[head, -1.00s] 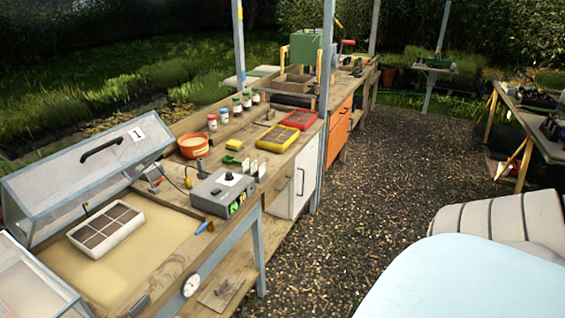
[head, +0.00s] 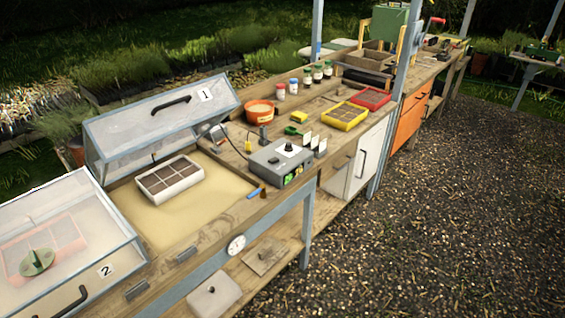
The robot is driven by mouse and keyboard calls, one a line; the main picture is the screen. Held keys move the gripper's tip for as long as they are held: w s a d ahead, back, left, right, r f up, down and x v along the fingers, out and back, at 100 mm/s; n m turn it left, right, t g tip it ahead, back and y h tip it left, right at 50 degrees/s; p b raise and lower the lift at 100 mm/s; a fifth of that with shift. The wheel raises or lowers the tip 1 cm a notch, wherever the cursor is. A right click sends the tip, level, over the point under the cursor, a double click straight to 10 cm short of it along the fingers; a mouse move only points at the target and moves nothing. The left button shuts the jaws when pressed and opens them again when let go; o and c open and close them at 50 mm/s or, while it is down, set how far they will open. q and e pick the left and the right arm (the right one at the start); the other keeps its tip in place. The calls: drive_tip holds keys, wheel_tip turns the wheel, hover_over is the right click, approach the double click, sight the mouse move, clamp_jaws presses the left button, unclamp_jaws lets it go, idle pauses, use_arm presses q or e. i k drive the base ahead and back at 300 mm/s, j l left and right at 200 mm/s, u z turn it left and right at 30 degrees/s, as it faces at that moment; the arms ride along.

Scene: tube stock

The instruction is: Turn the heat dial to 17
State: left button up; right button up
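The heat dial is a dark knob (head: 289,147) on a white plate on top of a grey control box (head: 281,163). The box sits on the wooden bench, right of the sand bed, and has a green lit display (head: 293,175) on its front side. The digits on the display and the marks around the knob are too small to read. Neither of my grippers is in view.
Propagator 1 (head: 165,120) has its clear lid raised over a white seed tray (head: 169,179). Propagator 2 (head: 65,250) is closed. A blue-handled tool (head: 256,193) and white labels (head: 314,144) lie near the box. Gravel (head: 420,230) in front is clear.

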sight(288, 147)
drive_tip(key=u, duration=0.75)
drive_tip(key=i+l+u, duration=0.1)
drive_tip(key=l+u, duration=0.4)
drive_tip(key=u, duration=0.25)
drive_tip(key=l+u, duration=0.65)
drive_tip(key=l, duration=0.2)
drive_tip(key=k+l+u, duration=0.25)
drive_tip(key=l, duration=0.2)
drive_tip(key=l+u, duration=0.1)
drive_tip(key=l, duration=0.25)
drive_tip(key=k+l, duration=0.15)
drive_tip(key=l, duration=0.2)
drive_tip(key=l+u, duration=0.15)
drive_tip(key=l, duration=0.2)
drive_tip(key=k, duration=0.05)
